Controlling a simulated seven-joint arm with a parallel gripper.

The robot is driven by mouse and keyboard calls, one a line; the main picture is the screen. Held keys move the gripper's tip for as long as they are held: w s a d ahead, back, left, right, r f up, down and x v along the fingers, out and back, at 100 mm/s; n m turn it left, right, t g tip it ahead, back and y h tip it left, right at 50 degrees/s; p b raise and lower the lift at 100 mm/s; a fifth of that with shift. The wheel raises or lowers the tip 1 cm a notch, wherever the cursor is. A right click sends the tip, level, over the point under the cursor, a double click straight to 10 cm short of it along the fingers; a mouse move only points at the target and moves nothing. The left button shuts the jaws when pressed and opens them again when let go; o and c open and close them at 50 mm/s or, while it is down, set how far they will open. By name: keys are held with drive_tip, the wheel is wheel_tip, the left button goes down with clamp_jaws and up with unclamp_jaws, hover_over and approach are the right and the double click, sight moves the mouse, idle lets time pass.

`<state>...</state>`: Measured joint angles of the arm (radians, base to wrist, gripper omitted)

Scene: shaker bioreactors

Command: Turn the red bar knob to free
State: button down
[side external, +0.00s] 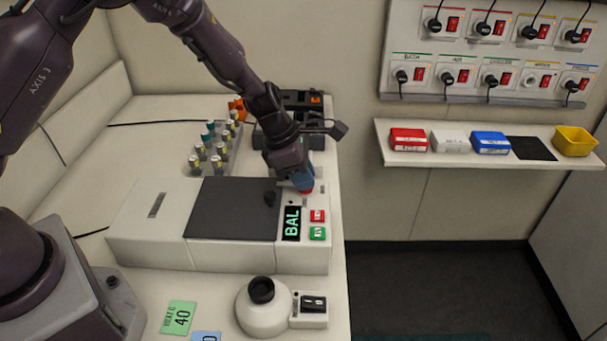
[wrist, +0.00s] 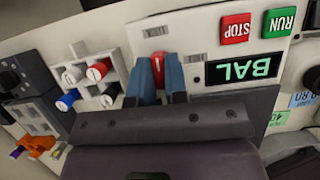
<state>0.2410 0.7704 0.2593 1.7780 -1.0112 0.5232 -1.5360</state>
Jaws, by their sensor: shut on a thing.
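The red bar knob (wrist: 158,66) sits on the control panel of the white machine (side external: 150,225), to the left of its display in the wrist view. My gripper (wrist: 162,80) reaches down onto it, with one blue finger on each side, shut on the knob. In the side external view my gripper (side external: 303,183) hides most of the knob. The display (wrist: 243,68) reads BAL, and it also shows in the side view (side external: 292,223). I cannot read any mark for free around the knob.
Red STOP (side external: 317,216) and green RUN (side external: 317,233) buttons lie beside the display. A rack of capped vials (side external: 215,150) stands behind the machine. A small round device (side external: 262,310) stands in front. A shelf (side external: 490,155) with coloured boxes hangs at the right.

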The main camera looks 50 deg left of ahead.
drive_tip(key=m+g, duration=0.1)
drive_tip(key=m, duration=0.3)
drive_tip(key=shift+w+a+h, duration=0.1)
drive_tip(key=shift+h, duration=0.3)
drive_tip(key=m+g, duration=0.2)
drive_tip(key=m, duration=0.2)
drive_tip(key=shift+m, duration=0.3)
drive_tip(key=m+g, duration=0.1)
drive_tip(key=m, duration=0.3)
drive_tip(key=shift+w+m+g, duration=0.1)
drive_tip(key=shift+m+g, duration=0.2)
drive_tip(key=shift+g, duration=0.1)
drive_tip(key=m+g+y, duration=0.1)
drive_tip(key=m, duration=0.3)
drive_tip(key=shift+m+g, duration=0.3)
drive_tip(key=shift+m, duration=0.1)
drive_tip(key=c, duration=1.1)
unclamp_jaws()
drive_tip(key=shift+c, duration=0.2)
drive_tip(key=v, duration=1.3)
